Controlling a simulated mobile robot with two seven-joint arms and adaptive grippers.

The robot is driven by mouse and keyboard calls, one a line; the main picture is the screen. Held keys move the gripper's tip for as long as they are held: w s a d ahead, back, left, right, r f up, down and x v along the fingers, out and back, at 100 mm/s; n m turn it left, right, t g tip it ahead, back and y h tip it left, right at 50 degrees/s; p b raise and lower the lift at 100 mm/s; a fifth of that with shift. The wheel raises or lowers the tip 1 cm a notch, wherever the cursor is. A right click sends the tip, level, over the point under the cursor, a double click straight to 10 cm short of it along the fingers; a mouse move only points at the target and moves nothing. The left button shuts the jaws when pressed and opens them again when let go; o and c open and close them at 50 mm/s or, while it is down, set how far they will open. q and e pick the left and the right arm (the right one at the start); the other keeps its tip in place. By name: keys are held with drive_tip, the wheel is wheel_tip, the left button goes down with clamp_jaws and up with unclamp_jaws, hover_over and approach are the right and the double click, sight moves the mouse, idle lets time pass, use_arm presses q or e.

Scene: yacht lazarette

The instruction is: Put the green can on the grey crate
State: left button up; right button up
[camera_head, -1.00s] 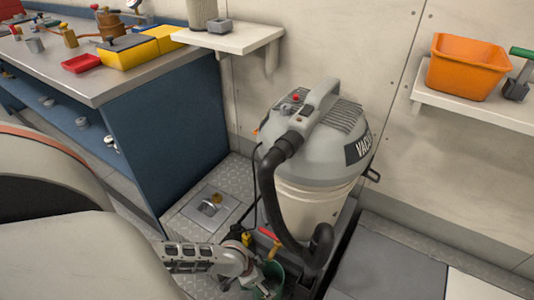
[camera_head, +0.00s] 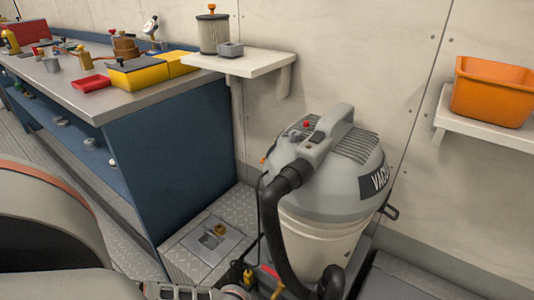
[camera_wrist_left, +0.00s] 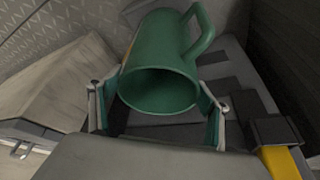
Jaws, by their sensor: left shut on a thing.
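The green can (camera_wrist_left: 165,60) shows in the left wrist view, mug-shaped, with a loop handle at its upper right and its dark open mouth facing the camera. My left gripper (camera_wrist_left: 157,98) is shut on it, one finger on each side. In the head view only part of my left arm (camera_head: 180,291) shows at the bottom edge; the can and fingers are out of that view. I cannot tell for sure which thing is the grey crate. A grey surface with dark recesses (camera_wrist_left: 232,68) lies behind the can. My right gripper is not in view.
A grey vacuum (camera_head: 325,190) with a black hose stands close to my left arm. A blue workbench (camera_head: 180,150) is at left. A wall shelf (camera_head: 250,63) and an orange bin (camera_head: 492,92) on another shelf are above. A yellow edge (camera_wrist_left: 280,162) shows low right in the wrist view.

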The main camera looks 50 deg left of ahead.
use_arm(q)
drive_tip(key=o, duration=2.1)
drive_tip(key=p+v, duration=0.5)
drive_tip(key=v, duration=0.7)
drive_tip(key=shift+r+p, duration=0.2)
drive_tip(key=shift+p, duration=0.2)
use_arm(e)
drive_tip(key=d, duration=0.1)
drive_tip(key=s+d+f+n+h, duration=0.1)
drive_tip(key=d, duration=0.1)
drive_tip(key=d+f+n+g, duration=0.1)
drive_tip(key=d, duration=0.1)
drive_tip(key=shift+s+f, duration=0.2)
